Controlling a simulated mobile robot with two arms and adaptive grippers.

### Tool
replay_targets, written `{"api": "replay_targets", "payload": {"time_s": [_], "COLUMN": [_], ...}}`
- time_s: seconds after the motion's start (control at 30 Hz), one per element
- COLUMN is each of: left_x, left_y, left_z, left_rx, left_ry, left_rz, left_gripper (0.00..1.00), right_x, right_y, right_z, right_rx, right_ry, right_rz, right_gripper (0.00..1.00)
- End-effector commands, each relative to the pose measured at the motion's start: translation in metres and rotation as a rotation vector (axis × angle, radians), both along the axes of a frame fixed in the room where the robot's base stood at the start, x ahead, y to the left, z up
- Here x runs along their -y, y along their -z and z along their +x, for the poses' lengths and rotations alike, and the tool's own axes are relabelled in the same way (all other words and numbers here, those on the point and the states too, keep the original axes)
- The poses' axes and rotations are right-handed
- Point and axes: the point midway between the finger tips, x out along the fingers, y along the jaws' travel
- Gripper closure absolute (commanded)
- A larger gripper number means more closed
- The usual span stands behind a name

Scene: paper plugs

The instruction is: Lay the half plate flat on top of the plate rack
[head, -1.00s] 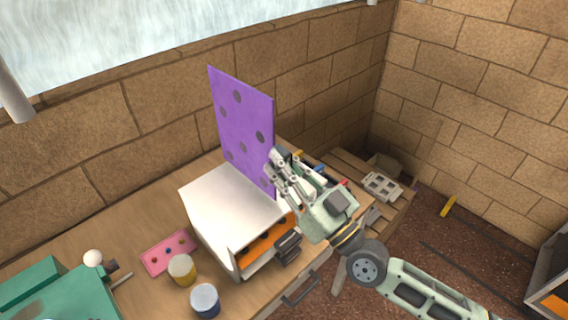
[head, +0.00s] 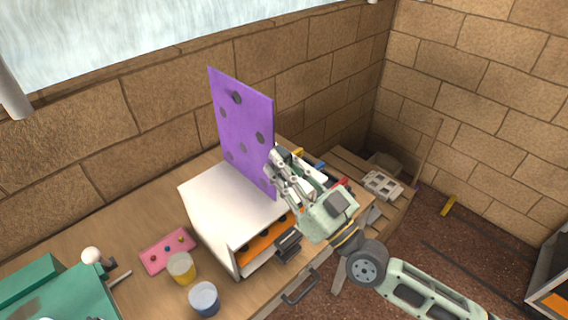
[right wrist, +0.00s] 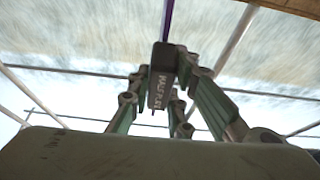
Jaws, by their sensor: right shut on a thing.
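The half plate, a purple sheet with dark round spots (head: 240,122), stands upright above the back part of the plate rack's top. Its lower edge is close to that top; I cannot tell whether it touches. The plate rack is a white box (head: 215,200) with an open front, where an orange spotted plate (head: 262,243) shows. My right gripper (head: 272,172) is shut on the half plate's lower right edge, above the rack's right side. In the right wrist view the half plate (right wrist: 167,18) shows edge-on as a thin purple strip at the fingers. My left gripper is out of view.
A green machine (head: 60,295) is at lower left. The brick wall (head: 165,90) rises behind.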

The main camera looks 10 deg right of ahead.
Motion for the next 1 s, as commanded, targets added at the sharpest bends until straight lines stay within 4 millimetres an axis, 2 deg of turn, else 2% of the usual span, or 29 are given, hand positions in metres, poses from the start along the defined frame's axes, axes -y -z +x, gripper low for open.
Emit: {"api": "replay_targets", "payload": {"time_s": [0.03,0.27,0.63,0.77,1.0], "left_x": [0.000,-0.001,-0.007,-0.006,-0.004], "left_y": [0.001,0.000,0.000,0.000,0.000], "left_z": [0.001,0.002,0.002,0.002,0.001], "left_rx": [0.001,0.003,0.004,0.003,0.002], "left_ry": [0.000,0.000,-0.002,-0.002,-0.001], "left_rz": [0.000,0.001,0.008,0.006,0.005], "left_gripper": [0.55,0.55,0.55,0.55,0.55], "right_x": [0.000,0.000,0.002,0.011,0.039], "right_y": [0.000,0.000,0.003,0.010,0.030], "right_z": [0.000,0.000,-0.002,-0.015,-0.054], "right_rx": [0.001,0.001,-0.003,-0.004,-0.006], "right_ry": [0.001,0.000,0.001,0.001,0.000], "right_rz": [0.001,0.001,-0.001,-0.005,-0.005], "right_gripper": [0.81,0.61,0.60,0.60,0.60]}}
